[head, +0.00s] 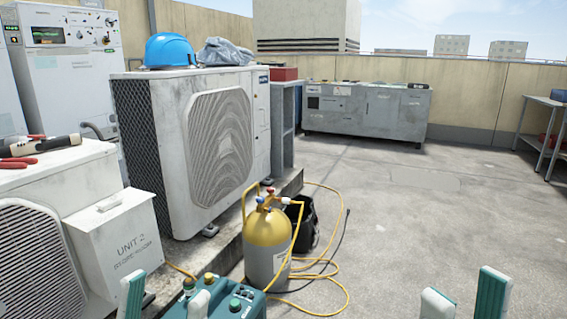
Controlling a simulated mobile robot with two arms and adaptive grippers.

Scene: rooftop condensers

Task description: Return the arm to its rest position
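My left gripper (166,299) shows at the bottom edge left of centre, with its teal and white fingertips apart and nothing seen between them but background. My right gripper (465,298) shows at the bottom right, its two fingertips also apart, over bare floor. Only the fingertips show. The arms and the rest of both grippers are out of the frame.
A teal machine (233,302) stands just right of my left gripper. A yellow-topped cylinder (267,248) with yellow hoses and a black bucket (304,222) stand beyond it. Condenser units (180,130) line the left. The floor (420,215) at right is open.

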